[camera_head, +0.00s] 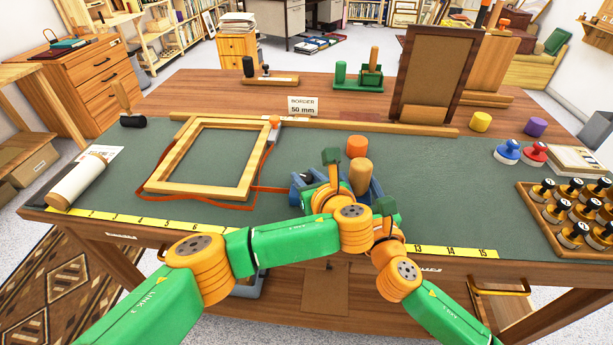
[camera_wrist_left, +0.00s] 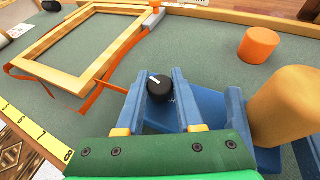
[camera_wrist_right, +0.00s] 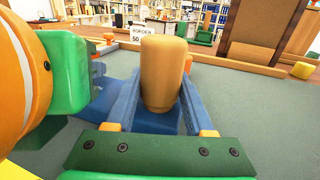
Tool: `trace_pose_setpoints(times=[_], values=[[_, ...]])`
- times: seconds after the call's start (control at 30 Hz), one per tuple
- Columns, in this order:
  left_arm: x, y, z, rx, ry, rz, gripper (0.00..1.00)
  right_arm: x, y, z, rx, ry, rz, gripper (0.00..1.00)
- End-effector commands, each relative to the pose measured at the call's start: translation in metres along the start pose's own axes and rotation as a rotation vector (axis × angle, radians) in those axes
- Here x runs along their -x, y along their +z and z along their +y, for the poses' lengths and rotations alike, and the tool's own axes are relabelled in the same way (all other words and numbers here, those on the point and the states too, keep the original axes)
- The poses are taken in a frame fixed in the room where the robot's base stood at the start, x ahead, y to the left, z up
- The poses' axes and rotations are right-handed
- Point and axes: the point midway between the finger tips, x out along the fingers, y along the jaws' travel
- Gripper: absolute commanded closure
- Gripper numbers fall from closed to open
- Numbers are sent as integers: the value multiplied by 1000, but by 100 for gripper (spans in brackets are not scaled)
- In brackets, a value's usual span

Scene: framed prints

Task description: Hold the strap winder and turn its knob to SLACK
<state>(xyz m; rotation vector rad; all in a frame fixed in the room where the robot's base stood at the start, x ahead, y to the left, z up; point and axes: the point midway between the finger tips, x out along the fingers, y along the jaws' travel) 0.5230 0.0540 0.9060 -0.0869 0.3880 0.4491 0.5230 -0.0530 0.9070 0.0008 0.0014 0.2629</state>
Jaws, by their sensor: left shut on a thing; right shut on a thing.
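The strap winder's black knob (camera_wrist_left: 160,88) carries a white mark pointing to the upper left in the left wrist view. My left gripper (camera_wrist_left: 158,92) is shut on this knob. The winder's tan rounded handle (camera_wrist_right: 163,75) stands upright between the fingers of my right gripper (camera_wrist_right: 160,95), which is shut on it. The handle also shows in the head view (camera_head: 360,172). The orange strap (camera_wrist_left: 92,100) runs from the wooden frame (camera_head: 157,170) toward the winder. The winder's body is mostly hidden by my fingers, and I cannot read any SLACK lettering.
An orange cylinder (camera_head: 357,146) stands just behind the winder. A yellow ruler (camera_head: 190,227) runs along the front edge. A tray of stamps (camera_head: 530,219) is at the right, and a paper roll (camera_head: 82,180) at the left.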

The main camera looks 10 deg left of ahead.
Motion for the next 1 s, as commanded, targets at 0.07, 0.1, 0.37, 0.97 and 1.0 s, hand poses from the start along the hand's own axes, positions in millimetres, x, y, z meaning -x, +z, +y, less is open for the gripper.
trace_pose_setpoints(times=[0.07,0.1,0.37,0.97,1.0], values=[[0,0,0,2,3,0,100,0,1,1,-1,2,-2,100],[0,0,0,2,4,0,100,0,1,0,-1,2,-2,100],[1,0,-1,2,3,0,100,0,1,0,0,1,-2,100],[7,17,-1,5,1,-3,34,0,1,0,0,0,-2,100],[11,27,-1,6,1,-4,34,0,1,0,0,-1,-2,100]])
